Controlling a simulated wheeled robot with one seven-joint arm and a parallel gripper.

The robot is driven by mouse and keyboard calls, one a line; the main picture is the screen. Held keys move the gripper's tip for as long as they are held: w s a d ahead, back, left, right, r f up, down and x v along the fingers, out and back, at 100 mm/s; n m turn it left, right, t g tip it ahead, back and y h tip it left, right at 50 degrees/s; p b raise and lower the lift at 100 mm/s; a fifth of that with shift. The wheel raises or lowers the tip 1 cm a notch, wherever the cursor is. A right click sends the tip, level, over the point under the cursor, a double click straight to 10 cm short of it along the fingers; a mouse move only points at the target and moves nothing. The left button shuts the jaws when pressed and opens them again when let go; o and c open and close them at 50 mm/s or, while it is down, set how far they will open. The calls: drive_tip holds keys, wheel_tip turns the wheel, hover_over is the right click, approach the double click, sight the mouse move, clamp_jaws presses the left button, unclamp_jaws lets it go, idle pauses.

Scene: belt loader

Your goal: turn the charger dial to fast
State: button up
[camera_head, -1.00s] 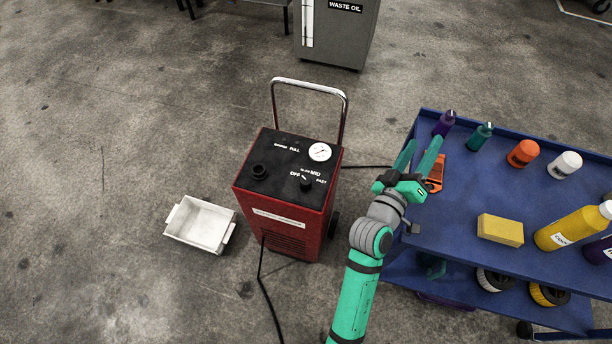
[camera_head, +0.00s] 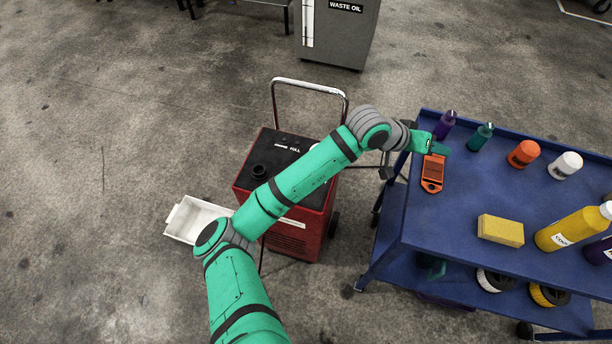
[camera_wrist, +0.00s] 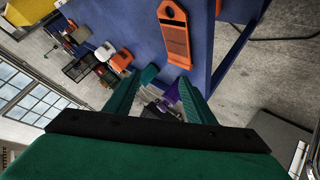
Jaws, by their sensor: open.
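The charger is a red cabinet (camera_head: 290,243) with a black top, standing on the floor at the centre of the head view. My arm crosses in front of its top and hides the dial and most of its labels. My gripper (camera_head: 438,147) is at the left edge of the blue cart, to the right of the charger, close to an orange tool. In the wrist view my gripper's two green fingers (camera_wrist: 166,88) are apart, with a purple bottle (camera_wrist: 172,93) showing beyond and between them. No contact with it can be made out.
The blue cart (camera_head: 450,220) carries the orange tool (camera_head: 433,172), a yellow sponge (camera_head: 500,230) and several bottles. A white bin (camera_head: 183,221) lies left of the charger. The charger's chrome handle (camera_head: 309,86) rises behind it. A grey waste oil cabinet (camera_head: 345,40) stands farther back.

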drive_tip(key=w+a+f+n+g+y, duration=0.1)
drive_tip(key=a+f+y, duration=0.15)
drive_tip(key=a, duration=0.85)
drive_tip(key=a+f+n+g+y, duration=0.15)
drive_tip(key=a+y, duration=0.25)
drive_tip(key=a, duration=0.6)
drive_tip(key=w+a+f+g+y, duration=0.1)
drive_tip(key=a+f+y, duration=0.25)
drive_tip(key=a, duration=0.75)
drive_tip(key=shift+t, duration=0.25)
drive_tip(key=f, duration=0.9)
drive_tip(key=shift+s+f, duration=0.2)
drive_tip(key=shift+f, duration=0.15)
drive_tip(key=c, duration=1)
